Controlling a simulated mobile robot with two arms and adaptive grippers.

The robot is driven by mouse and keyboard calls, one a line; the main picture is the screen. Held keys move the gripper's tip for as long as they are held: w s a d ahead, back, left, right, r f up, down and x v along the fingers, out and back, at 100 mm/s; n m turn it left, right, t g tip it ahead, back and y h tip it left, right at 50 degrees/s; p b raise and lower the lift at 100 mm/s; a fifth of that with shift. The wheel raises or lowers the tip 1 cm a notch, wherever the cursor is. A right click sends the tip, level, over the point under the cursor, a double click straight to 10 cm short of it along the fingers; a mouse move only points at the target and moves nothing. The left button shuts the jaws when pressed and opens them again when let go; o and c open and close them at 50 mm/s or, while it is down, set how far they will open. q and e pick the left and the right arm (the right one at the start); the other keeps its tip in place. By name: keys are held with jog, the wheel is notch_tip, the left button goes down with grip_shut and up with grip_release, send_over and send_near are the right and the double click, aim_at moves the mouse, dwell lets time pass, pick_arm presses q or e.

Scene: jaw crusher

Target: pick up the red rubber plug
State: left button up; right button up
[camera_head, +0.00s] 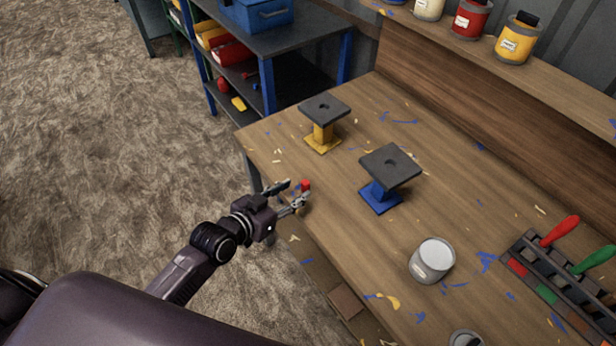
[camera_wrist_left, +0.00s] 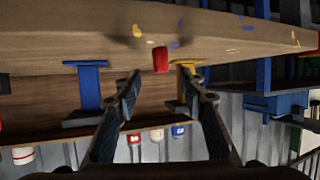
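The red rubber plug (camera_head: 305,184) is a small red piece by the near left edge of the wooden workbench (camera_head: 345,225). In the left wrist view, which is upside down, the plug (camera_wrist_left: 160,60) shows beyond the fingertips, in line with the gap between them. My left gripper (camera_head: 290,194) is at the bench edge, just short of the plug in the picture. It is open, and its fingers (camera_wrist_left: 158,84) are spread with nothing between them. One finger partly covers the area below the plug in the head view. My right gripper is not in view.
A yellow stand (camera_head: 323,134) and a blue stand (camera_head: 380,195) with dark square tops stand beyond the plug. A grey can (camera_head: 432,260) and a tool rack (camera_head: 545,265) are to the right. A dark shelf unit (camera_head: 285,85) stands past the bench's far left end.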

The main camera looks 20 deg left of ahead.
aim_at(302, 187)
pick_arm(q)
jog(key=shift+w+d+f, duration=0.25)
jog(key=shift+w+d, duration=0.05)
jog(key=shift+w, duration=0.3)
jog(key=shift+f+p+x, duration=0.15)
jog(key=shift+p+x, duration=0.05)
jog(key=shift+x, duration=1.1)
jog(key=shift+f+p+x, duration=0.15)
jog(key=shift+p+x, duration=0.05)
jog(key=shift+x, duration=1.15)
jog(key=shift+s+a, duration=0.1)
jog(key=shift+a, duration=0.1)
jog(key=c, duration=0.9)
